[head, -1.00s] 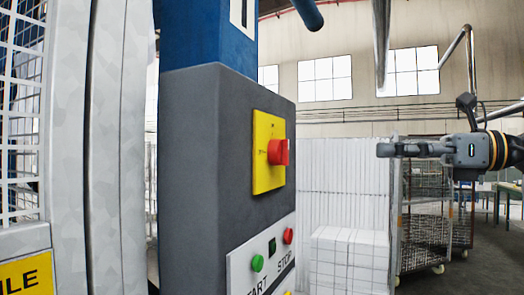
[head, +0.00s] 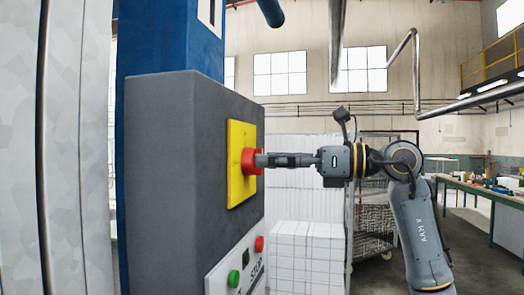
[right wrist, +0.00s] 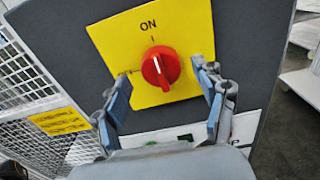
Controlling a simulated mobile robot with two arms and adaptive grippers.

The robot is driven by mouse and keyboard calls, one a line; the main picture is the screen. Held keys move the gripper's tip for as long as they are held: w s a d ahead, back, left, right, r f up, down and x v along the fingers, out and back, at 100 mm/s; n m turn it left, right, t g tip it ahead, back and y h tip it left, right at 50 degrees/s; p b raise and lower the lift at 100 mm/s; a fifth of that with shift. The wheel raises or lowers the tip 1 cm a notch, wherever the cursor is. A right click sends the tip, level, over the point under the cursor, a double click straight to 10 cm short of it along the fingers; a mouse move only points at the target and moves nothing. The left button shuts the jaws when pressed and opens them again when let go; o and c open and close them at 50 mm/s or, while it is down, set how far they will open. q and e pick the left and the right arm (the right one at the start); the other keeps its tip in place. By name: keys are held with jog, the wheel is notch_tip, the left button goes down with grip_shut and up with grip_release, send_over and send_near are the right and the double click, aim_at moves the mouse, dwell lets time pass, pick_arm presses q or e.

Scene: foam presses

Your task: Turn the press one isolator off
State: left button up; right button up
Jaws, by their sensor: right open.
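The isolator is a red rotary knob (head: 249,162) on a yellow plate (head: 236,137), fixed to the dark grey control box (head: 170,190). In the right wrist view the red knob (right wrist: 161,67) points up at the ON mark, on the yellow plate (right wrist: 190,20). My right gripper (head: 262,160) is at the knob in the head view. My left gripper is not in view.
A green START button (head: 234,278) and a red STOP button (head: 259,244) sit below the isolator. White stacked blocks (head: 305,250) and a wire cage trolley (head: 373,225) stand behind. A workbench (head: 480,193) is at the far right.

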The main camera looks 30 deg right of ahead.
jog(key=shift+x, duration=0.95)
jog(key=c, duration=1.2)
jog(key=shift+o, duration=0.2)
jog(key=n, duration=1.7)
jog(key=shift+s+a+f+n, duration=0.15)
jog(key=shift+a+f+n, duration=0.1)
jog(key=shift+n, duration=0.15)
